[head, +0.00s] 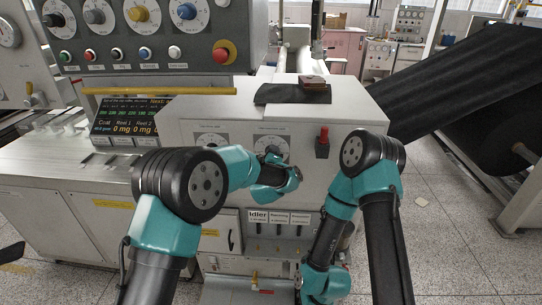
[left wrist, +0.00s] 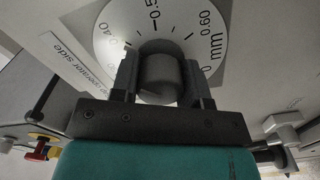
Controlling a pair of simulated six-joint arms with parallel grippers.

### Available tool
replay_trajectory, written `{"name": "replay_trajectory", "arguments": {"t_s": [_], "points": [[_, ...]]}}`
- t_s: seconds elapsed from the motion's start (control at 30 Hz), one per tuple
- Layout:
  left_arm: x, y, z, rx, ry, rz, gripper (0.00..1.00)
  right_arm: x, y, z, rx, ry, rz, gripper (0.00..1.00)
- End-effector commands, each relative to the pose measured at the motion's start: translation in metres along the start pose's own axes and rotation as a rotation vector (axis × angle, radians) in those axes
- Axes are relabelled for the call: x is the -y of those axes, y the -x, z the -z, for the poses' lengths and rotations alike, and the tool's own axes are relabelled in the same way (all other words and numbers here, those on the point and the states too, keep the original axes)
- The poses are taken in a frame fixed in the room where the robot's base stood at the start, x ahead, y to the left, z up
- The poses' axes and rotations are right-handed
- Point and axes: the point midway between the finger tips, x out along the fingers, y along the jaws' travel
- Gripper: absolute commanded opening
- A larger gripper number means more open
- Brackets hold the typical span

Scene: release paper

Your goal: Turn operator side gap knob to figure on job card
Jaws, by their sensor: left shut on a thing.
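The operator side gap knob (left wrist: 160,76) is a dark grey round knob at the centre of a white dial (left wrist: 200,25) in the left wrist view. The dial reads 0.40, 0.5-something and 0.60, with mm. A label with "operator side" (left wrist: 72,67) lies left of it. My left gripper (left wrist: 160,80) is shut on the knob, one finger on each side. The knob's pointer is not clear. In the head view this dial (head: 271,142) is the right one of two on the white cabinet, partly behind my left wrist. My right gripper's fingers do not show. I cannot pick out the job card.
A second dial (head: 211,141) sits to the left. A screen (head: 125,116) with coloured figures stands further left, below a panel of knobs and buttons (head: 150,30). A red-topped switch (head: 322,143) is right of the dial. A dark cloth (head: 290,94) lies on the cabinet top.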

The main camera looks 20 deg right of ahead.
Motion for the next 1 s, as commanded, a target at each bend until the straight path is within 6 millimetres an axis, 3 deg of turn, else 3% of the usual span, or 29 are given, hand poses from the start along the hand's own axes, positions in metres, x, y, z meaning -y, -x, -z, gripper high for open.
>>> {"name": "replay_trajectory", "arguments": {"t_s": [0.6,1.0], "points": [[0.0003,0.0001,0.0,-0.001,0.571,0.0,0.18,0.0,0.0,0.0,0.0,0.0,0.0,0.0],[0.0005,0.0001,0.0,-0.001,0.777,0.0,0.18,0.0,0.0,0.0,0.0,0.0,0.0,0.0]]}}
